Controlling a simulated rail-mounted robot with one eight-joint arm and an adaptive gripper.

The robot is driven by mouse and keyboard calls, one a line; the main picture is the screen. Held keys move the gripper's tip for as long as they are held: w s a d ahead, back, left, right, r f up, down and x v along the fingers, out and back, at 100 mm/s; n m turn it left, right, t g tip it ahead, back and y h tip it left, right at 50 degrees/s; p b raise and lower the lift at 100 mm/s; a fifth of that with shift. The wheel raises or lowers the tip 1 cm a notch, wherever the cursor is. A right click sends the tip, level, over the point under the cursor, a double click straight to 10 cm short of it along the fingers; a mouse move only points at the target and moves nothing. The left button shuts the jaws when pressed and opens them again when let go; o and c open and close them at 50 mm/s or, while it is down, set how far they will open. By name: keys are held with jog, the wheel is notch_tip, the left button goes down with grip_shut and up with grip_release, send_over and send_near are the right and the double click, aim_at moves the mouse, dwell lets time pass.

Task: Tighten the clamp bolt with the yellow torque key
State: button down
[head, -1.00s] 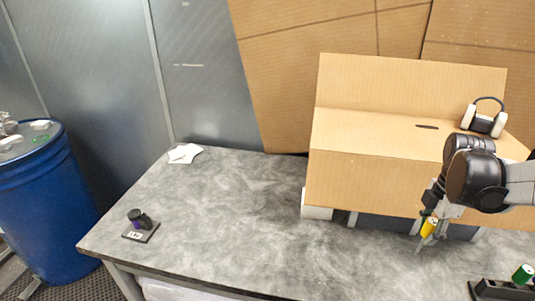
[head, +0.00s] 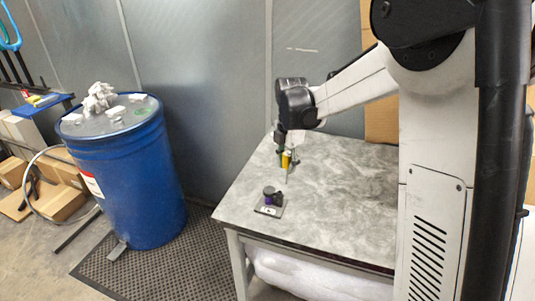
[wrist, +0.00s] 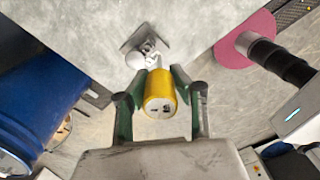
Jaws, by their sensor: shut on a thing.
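My gripper (head: 287,161) is shut on the yellow torque key (wrist: 160,92). In the wrist view the key's yellow handle sits between two green-padded fingers, its end facing the camera. In the head view the key (head: 286,160) points down, a little behind and right of the fixture. A small fixture (head: 270,207) with a dark plate, a white label and a dark, partly purple clamp stands near the table's left front corner. The key looks apart from it. In the wrist view a pale rounded part on a small grey plate (wrist: 131,46) shows beyond the key; I cannot tell its contact with the key.
A blue barrel (head: 130,180) with crumpled white pieces on top stands left of the grey table (head: 335,200). A grey wall panel (head: 210,90) stands behind. The wrist view shows a pink disc (wrist: 232,36) at upper right. The tabletop right of the fixture looks clear.

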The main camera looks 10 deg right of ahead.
jog(key=shift+w+a+r+n, duration=0.15)
jog(key=shift+w+a, duration=0.2)
jog(key=shift+w, duration=0.25)
jog(key=shift+w+a+r+n, duration=0.15)
jog(key=shift+w+a, duration=0.2)
jog(key=shift+w, duration=0.2)
jog(key=shift+f, duration=0.1)
jog(key=shift+a+f+b, duration=0.1)
jog(key=shift+f+b, duration=1.9)
jog(key=shift+f, duration=0.4)
jog(key=shift+f+b, duration=1)
jog(key=shift+b, duration=0.3)
